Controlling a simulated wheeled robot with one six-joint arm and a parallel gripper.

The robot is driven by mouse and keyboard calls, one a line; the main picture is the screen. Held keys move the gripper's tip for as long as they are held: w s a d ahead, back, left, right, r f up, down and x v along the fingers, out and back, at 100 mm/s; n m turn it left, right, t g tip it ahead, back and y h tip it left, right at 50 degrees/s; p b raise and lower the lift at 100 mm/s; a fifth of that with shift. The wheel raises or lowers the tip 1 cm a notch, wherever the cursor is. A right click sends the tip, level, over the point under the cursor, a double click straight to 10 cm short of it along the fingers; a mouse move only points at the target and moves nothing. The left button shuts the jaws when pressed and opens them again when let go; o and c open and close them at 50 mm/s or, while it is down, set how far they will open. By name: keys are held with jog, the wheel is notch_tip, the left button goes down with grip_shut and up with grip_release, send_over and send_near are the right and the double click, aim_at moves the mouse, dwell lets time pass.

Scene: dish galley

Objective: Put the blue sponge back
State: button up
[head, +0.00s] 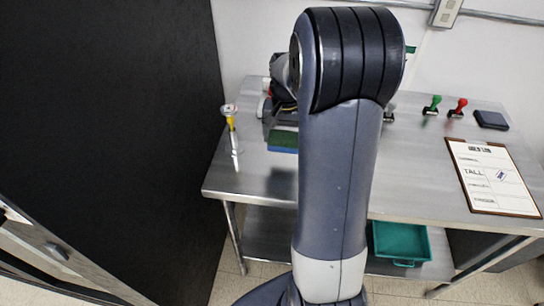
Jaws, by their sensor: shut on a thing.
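The blue sponge (283,149) has a green top layer and shows just left of my arm, over the left part of the steel table (400,185). A dark patch on the steel lies below it with a gap between, so it looks raised off the surface. My gripper (284,118) is right at its far side, shut on it. My arm hides the sponge's right end and most of the gripper, so the fingertips do not show clearly.
Green (432,105) and red (457,107) handled stamps, a dark pad (491,119) and a clipboard (495,178) lie at right. A green bin (402,243) sits on the lower shelf.

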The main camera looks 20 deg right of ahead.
aim_at(284, 139)
jog(key=shift+f+p, duration=0.3)
jog(key=shift+f, duration=3.2)
jog(key=shift+f, duration=0.1)
jog(key=shift+f, duration=0.15)
jog(key=o, duration=1)
notch_tip(284, 139, up, 13)
jog(key=shift+f+b, duration=0.2)
jog(key=shift+b, duration=0.15)
jog(key=shift+f, duration=0.2)
